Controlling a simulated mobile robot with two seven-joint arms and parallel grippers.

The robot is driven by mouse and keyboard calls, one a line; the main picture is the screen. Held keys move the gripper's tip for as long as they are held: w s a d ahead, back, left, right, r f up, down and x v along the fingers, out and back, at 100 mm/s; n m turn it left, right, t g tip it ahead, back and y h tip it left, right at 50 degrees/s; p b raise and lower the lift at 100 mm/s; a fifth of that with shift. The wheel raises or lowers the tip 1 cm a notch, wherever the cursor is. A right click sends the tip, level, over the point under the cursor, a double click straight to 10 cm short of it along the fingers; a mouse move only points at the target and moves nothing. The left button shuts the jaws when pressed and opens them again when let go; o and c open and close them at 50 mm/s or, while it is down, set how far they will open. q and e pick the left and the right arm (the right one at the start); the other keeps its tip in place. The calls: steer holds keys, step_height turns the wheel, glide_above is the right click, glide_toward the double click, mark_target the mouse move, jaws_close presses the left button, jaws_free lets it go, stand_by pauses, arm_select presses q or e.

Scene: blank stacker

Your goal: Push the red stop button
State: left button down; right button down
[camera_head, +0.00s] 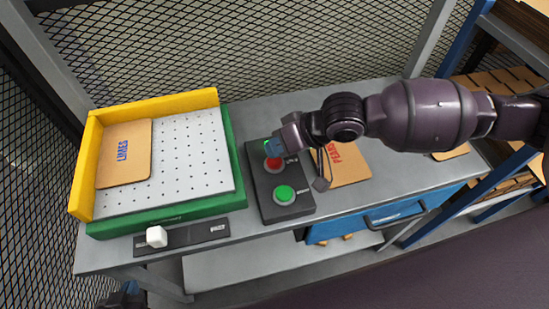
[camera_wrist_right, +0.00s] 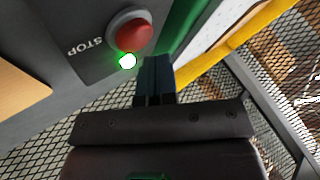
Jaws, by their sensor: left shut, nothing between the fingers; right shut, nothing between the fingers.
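The red stop button (camera_head: 273,163) is a red dome in a pale ring on a dark control box (camera_head: 264,196). In the right wrist view the red button (camera_wrist_right: 132,35) stands beside the word STOP, with a small lit green lamp (camera_wrist_right: 127,61) next to it. My right gripper (camera_head: 274,147) is shut and empty, its blue fingertips by the far side of the button. In the right wrist view the fingertips (camera_wrist_right: 156,62) appear just beside the button; I cannot tell whether they touch. My left gripper (camera_head: 124,297) shows only as a dark part at the bottom left edge.
A green button (camera_head: 284,193) sits nearer on the box. To the left is a green and yellow tray (camera_head: 166,216) with a perforated plate and a cardboard blank. A white knob (camera_head: 156,236) sits on a dark strip in front. Another blank (camera_head: 346,164) lies right of the box.

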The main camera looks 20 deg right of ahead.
arm_select(q)
steer(key=shift+d+r, duration=0.1)
steer(key=shift+r, duration=0.1)
arm_select(e)
steer(key=shift+f, duration=0.35)
arm_select(q)
steer(key=shift+w, duration=0.2)
arm_select(e)
steer(key=shift+f, duration=0.2)
